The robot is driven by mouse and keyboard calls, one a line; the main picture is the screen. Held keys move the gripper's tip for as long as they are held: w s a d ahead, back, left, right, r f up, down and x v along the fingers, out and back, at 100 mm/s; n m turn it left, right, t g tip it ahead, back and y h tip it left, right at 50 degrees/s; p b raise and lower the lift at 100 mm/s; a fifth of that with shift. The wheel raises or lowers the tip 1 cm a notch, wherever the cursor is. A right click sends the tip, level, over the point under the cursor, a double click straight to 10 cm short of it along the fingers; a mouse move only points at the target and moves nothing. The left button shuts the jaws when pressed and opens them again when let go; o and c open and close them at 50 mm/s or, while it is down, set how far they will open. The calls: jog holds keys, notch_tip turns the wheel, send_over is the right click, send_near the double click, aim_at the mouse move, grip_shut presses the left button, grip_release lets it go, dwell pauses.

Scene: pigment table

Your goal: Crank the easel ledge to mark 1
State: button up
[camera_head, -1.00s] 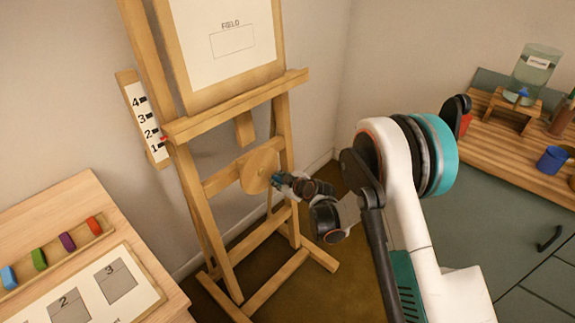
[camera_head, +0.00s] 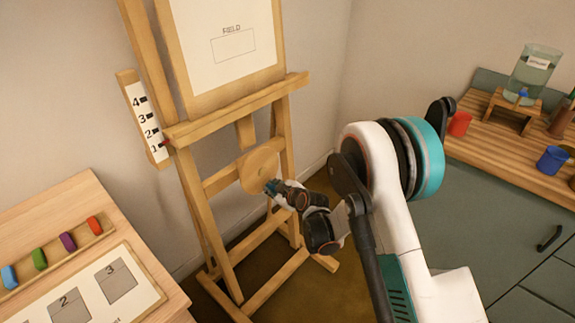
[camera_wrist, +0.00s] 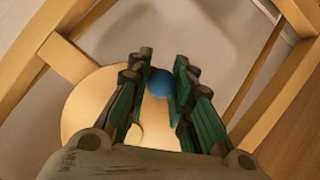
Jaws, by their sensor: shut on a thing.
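The easel's wooden ledge (camera_head: 240,106) holds a board marked FIELD. Its small red pointer (camera_head: 166,144) sits about level with mark 1 on the white scale (camera_head: 148,125). The round wooden crank disc (camera_head: 258,168) is below the ledge, and it fills the lower left middle of the wrist view (camera_wrist: 88,105). My gripper (camera_head: 269,188) is at the disc's lower right edge. It is shut on the blue crank knob (camera_wrist: 160,83), which shows between the fingers in the wrist view. In the head view my fingers hide the knob.
A side table (camera_head: 60,215) with coloured blocks and a numbered card stands at the left. A cabinet at the right carries a wooden board with a red cup (camera_head: 460,123), a blue cup (camera_head: 552,159) and a jar of liquid (camera_head: 533,73). Easel legs spread below my gripper.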

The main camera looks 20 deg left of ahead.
jog(key=shift+s+a, duration=0.35)
jog(key=shift+s, duration=0.4)
jog(key=o, duration=1.2)
jog(key=shift+c, duration=0.2)
